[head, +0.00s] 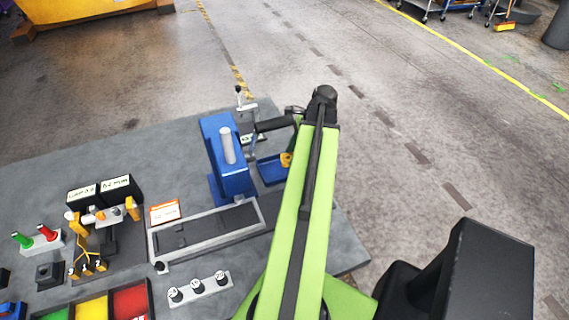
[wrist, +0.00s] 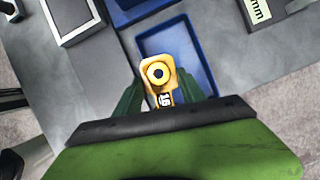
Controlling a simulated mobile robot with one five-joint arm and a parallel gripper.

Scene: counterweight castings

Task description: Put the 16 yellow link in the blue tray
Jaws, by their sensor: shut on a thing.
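The yellow link (wrist: 158,76) has a round hole ringed in yellow and a black "16" label. In the wrist view it is between the two fingers of my gripper (wrist: 158,100), which is shut on it. The blue tray (wrist: 190,50) lies beyond and below the link, which overlaps its near part in this view. I cannot tell the height of the link over the tray floor. In the head view the link (head: 286,159) shows at the right part of the blue tray (head: 268,172), partly hidden by my arm.
A blue stand with a grey cylinder (head: 228,150) is close left of the tray. A grey framed block (head: 205,232) lies in front. Black weights (head: 118,188), an orange card (head: 164,213) and coloured bins (head: 92,306) are farther left. The table's right edge is near my arm.

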